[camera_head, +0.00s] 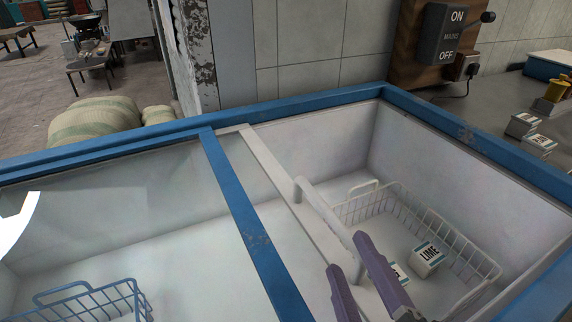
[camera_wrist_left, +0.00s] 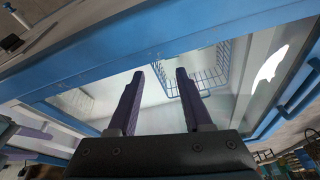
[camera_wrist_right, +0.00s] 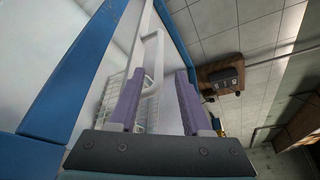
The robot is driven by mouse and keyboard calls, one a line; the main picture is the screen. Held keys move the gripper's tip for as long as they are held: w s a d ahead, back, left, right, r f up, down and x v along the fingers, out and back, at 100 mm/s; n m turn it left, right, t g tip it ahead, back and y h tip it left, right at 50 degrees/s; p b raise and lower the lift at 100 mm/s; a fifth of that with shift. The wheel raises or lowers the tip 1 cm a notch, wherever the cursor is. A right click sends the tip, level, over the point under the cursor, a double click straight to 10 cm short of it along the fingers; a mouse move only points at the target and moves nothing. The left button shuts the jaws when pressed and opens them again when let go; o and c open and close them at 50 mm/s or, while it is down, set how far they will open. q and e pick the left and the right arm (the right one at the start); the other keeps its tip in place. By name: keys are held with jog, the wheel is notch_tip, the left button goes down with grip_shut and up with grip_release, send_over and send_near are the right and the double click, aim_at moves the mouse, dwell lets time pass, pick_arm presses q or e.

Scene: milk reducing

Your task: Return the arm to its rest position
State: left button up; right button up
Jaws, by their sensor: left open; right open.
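My right gripper (camera_head: 354,270) is open, with its two purple fingers over the open right part of the freezer, close to the white lid handle (camera_head: 325,212). I cannot tell whether a finger touches the handle. The right wrist view also shows this gripper (camera_wrist_right: 158,90), with the handle (camera_wrist_right: 153,62) behind its fingers. My left gripper (camera_wrist_left: 158,82) is open and empty in the left wrist view, in front of the freezer's glass lid and blue frame. The left gripper does not show in the head view.
The chest freezer has a blue rim (camera_head: 480,140). A white wire basket (camera_head: 455,245) inside holds small cartons, one marked LIME (camera_head: 428,256). A blue basket (camera_head: 90,302) stands at the left. A mains switch (camera_head: 444,35) is on the wall behind. Sacks (camera_head: 95,122) lie beyond the freezer.

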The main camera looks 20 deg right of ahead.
pick_arm(q)
notch_tip(320, 180, up, 3)
jog(key=p, duration=0.2)
jog(key=shift+f+p, duration=0.1)
jog(key=shift+p, duration=0.3)
jog(key=shift+r+p, duration=0.9)
pick_arm(e)
jog(key=a+r+n+g+y, duration=0.3)
jog(key=a+r+n+y, duration=0.65)
jog(key=n, duration=0.95)
jog(key=s+d+n+g+h+p, duration=0.6)
jog(key=s+d+n+g, duration=0.2)
jog(key=s+d+n, duration=0.4)
pick_arm(q)
notch_tip(320, 180, up, 41)
jog(key=p, duration=3.5)
jog(key=shift+r, duration=0.15)
pick_arm(e)
notch_tip(320, 180, up, 36)
jog(key=w+m, duration=0.1)
jog(key=shift+w+d+m+y, duration=0.25)
jog(key=shift+d+m+y, duration=0.1)
jog(key=shift+d+m, duration=0.1)
pick_arm(q)
jog(key=shift+a, duration=0.1)
